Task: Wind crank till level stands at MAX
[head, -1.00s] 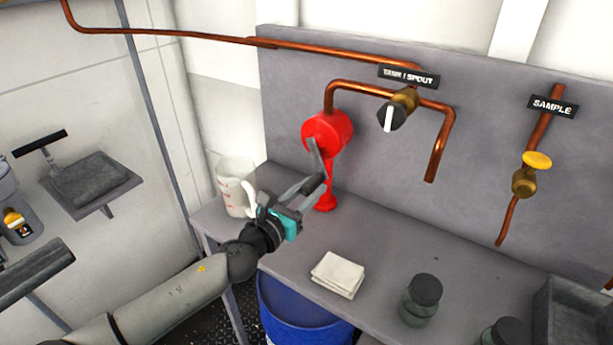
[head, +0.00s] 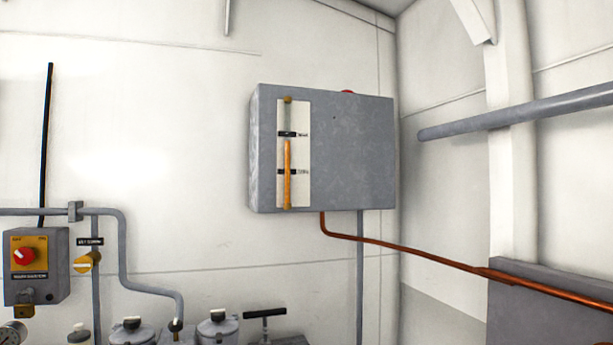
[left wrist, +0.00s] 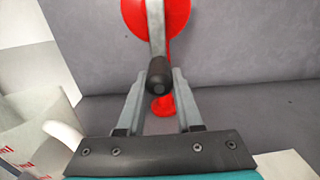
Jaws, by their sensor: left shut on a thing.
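A grey tank (head: 350,150) hangs on the white wall in the head view. On its front is a pale gauge plate (head: 304,190) with an orange level column (head: 288,175). The column's top is just below the upper black mark (head: 287,134) and well above the lower black mark (head: 287,171); the mark lettering is too small to read surely. In the left wrist view my left gripper (left wrist: 159,79) is shut on the black grip (left wrist: 157,70) of the crank. The crank's grey arm (left wrist: 155,22) runs up to the red pump (left wrist: 130,12). My right gripper is not in view.
A copper pipe (head: 420,256) runs from under the tank to the right, to a grey back panel (head: 560,315). A switch box (head: 36,265) and grey pipework stand at left.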

